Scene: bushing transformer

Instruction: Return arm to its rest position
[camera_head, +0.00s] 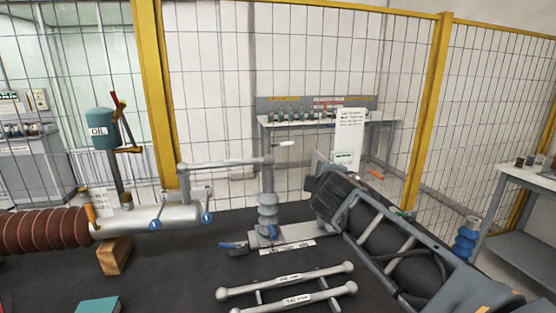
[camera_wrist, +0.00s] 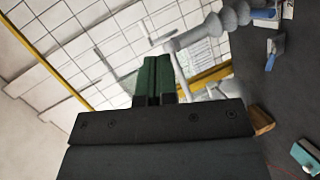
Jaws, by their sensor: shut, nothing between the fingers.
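My gripper (camera_wrist: 155,66) shows in the wrist view as a wide dark body with two green fingers side by side. The fingers are shut together with nothing between them. They are raised in the air, with the mesh fence and a grey post behind them. In the head view a dark, bulky arm (camera_head: 395,245), which appears to be mine, reaches from the lower right toward the middle. Its far end is beside the grey ribbed insulator (camera_head: 268,210), and the fingers cannot be made out clearly there.
A brown ribbed bushing (camera_head: 45,230) joins a grey cylinder at left, above a wooden block (camera_head: 115,256). Two labelled grey rods (camera_head: 290,280) lie on the dark surface in front. A teal box (camera_head: 98,305) is at lower left. A yellow-framed fence (camera_head: 430,110) stands behind.

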